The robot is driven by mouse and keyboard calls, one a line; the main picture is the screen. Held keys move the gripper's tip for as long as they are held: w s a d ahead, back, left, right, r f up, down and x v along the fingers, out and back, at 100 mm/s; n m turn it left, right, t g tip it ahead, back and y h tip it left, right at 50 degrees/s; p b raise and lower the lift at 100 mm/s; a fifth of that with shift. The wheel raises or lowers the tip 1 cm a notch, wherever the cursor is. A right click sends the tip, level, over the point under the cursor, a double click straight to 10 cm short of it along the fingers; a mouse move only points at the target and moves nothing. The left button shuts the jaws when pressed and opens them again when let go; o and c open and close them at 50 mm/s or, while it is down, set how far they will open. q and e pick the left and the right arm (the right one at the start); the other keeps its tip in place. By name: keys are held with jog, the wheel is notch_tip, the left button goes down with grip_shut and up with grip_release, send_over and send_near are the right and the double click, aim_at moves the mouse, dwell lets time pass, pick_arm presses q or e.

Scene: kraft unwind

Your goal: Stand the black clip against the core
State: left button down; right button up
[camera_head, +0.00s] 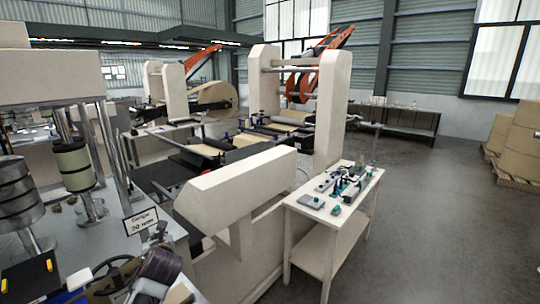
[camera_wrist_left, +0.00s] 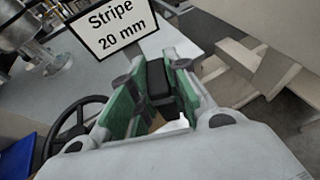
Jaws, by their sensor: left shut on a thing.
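My left gripper (camera_wrist_left: 155,90), with green inner pads, is shut on the black clip (camera_wrist_left: 157,78) in the left wrist view. The clip sits upright between the two fingers, above the grey table surface. In the head view my left gripper (camera_head: 153,236) is small at the lower left, just below the sign, and the clip cannot be made out there. A tan roll (camera_head: 75,165) on a metal shaft stands at the left; I cannot tell whether it is the core. My right gripper is not in view.
A "Stripe 20 mm" sign (camera_wrist_left: 110,22) stands just beyond the fingers. A white side table (camera_head: 318,219) holds small tools.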

pick_arm(q)
jog(key=shift+s+d+f+m+t+h, duration=0.35)
jog(key=shift+s+d+f+m+h, duration=0.75)
jog(key=shift+s+d+f, duration=1.35)
jog(key=shift+s+d+f+m+t+h, duration=0.4)
jog(key=shift+s+d+f+m+h, duration=0.7)
jog(key=shift+s+d+f, duration=1.3)
jog(key=shift+s+d+f+m+t+h, duration=0.35)
jog(key=shift+s+d+f+m+h, duration=0.9)
jog(key=shift+f, duration=1.8)
jog(key=shift+s+d+n, duration=0.35)
jog(key=shift+s+d, duration=0.1)
jog(key=shift+d, duration=0.2)
